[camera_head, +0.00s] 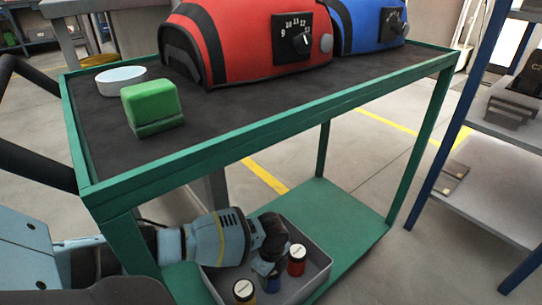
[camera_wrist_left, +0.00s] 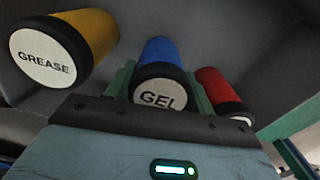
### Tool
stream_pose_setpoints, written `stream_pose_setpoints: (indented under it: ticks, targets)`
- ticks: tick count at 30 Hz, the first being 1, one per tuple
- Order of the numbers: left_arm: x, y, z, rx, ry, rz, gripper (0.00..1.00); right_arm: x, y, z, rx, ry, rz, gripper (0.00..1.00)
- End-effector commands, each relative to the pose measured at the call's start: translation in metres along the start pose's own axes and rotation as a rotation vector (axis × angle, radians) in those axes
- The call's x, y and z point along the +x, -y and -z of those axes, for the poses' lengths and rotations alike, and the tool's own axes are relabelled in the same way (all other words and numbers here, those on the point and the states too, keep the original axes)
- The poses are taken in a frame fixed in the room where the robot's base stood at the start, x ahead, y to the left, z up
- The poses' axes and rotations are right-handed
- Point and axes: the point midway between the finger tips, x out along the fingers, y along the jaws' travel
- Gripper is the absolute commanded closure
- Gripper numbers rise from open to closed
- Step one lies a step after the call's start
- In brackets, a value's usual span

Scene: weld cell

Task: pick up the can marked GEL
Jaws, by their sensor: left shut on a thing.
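The blue can marked GEL (camera_wrist_left: 158,53) has a dark cap with a white label. My left gripper (camera_wrist_left: 161,84) is shut on it, with a green finger on each side. In the head view the blue can (camera_head: 267,269) shows only in part under my left gripper (camera_head: 268,254), inside the grey bin (camera_head: 325,274) on the cart's lower shelf. I cannot tell whether the can touches the bin's floor. My right gripper is not in view.
A yellow can marked GREASE (camera_wrist_left: 92,28) and a red can (camera_wrist_left: 213,86) stand close on either side. The green cart's top (camera_head: 275,121) overhangs the bin and carries a green block (camera_head: 152,104), a white dish (camera_head: 120,79) and red and blue welders. Blue-post shelving (camera_head: 437,133) stands right.

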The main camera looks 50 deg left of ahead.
Motion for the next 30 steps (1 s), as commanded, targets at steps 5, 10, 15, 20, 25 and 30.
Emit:
stream_pose_setpoints:
  ticks: [5, 10, 15, 20, 25, 30]
  targets:
    - [-0.005, 0.001, 0.0, 0.0, -0.001, 0.002, 0.8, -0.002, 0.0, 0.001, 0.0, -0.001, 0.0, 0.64]
    - [-0.031, 0.001, 0.0, 0.0, -0.001, 0.005, 0.8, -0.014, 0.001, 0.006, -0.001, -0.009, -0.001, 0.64]
    - [-0.065, 0.001, 0.0, -0.001, -0.001, 0.006, 0.8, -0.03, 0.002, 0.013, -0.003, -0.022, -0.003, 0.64]
    - [-0.088, 0.001, 0.0, 0.0, 0.0, 0.005, 0.8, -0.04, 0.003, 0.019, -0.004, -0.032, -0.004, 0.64]
    - [-0.1, 0.001, 0.0, 0.0, 0.0, 0.003, 0.8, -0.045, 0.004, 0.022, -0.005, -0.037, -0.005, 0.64]
    - [-0.101, 0.001, 0.0, 0.0, 0.0, 0.001, 0.8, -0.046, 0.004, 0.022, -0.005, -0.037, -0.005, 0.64]
